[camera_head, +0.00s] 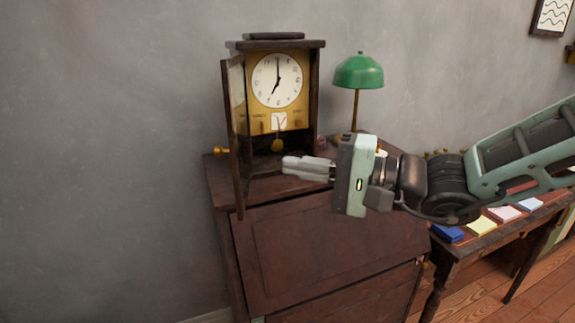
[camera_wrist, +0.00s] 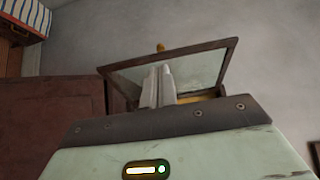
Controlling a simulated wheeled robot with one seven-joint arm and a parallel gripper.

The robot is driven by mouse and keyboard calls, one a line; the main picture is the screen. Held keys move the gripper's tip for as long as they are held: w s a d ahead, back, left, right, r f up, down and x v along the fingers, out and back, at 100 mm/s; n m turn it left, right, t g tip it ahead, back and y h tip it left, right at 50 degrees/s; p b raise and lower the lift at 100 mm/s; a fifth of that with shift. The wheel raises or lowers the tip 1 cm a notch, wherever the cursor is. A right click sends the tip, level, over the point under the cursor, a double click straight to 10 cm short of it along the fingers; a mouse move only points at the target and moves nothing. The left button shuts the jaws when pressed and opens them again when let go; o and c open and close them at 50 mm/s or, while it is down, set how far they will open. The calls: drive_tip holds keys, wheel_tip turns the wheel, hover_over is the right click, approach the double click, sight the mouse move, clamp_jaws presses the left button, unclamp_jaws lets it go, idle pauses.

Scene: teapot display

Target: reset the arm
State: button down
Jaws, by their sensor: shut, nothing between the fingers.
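My gripper (camera_head: 290,165) is shut and empty in the head view. It hangs in front of the desk's top, just right of the clock's open door. In the wrist view its two fingers (camera_wrist: 160,72) lie together, pointing toward the glazed clock door (camera_wrist: 195,65). My arm reaches in from the right edge of the head view. The clock (camera_head: 278,85) stands on the desk with a white dial and a brass front. Its door (camera_head: 237,130) is swung open to the left. I cannot tell whether the fingers touch the door.
The dark wooden desk (camera_head: 320,245) stands below the gripper. A green lamp (camera_head: 358,72) stands right of the clock, behind my gripper. A side table at right holds a blue book (camera_head: 447,233) and several coloured pieces. Bare wall and free room lie at left.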

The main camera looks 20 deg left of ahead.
drive_tip(key=s+d+f+n+g+h, duration=0.2)
drive_tip(key=s+d+f+h, duration=0.35)
drive_tip(key=s, duration=0.25)
drive_tip(key=s+d+f+n+g+h, duration=0.25)
drive_tip(key=s+d+f+h, duration=0.2)
drive_tip(key=s+d, duration=0.3)
drive_tip(key=d+f+n+t+h, duration=0.1)
drive_tip(key=d+f+t+h, duration=0.1)
drive_tip(key=d, duration=0.6)
drive_tip(key=d+f+n+t+h, duration=0.1)
drive_tip(key=d+f+t+h, duration=0.1)
drive_tip(key=d+h, duration=0.3)
drive_tip(key=d+t, duration=0.1)
drive_tip(key=d, duration=0.2)
drive_tip(key=shift+s+f+t+b, duration=0.25)
drive_tip(key=shift+s+t+b, duration=0.1)
drive_tip(key=shift+d, duration=0.1)
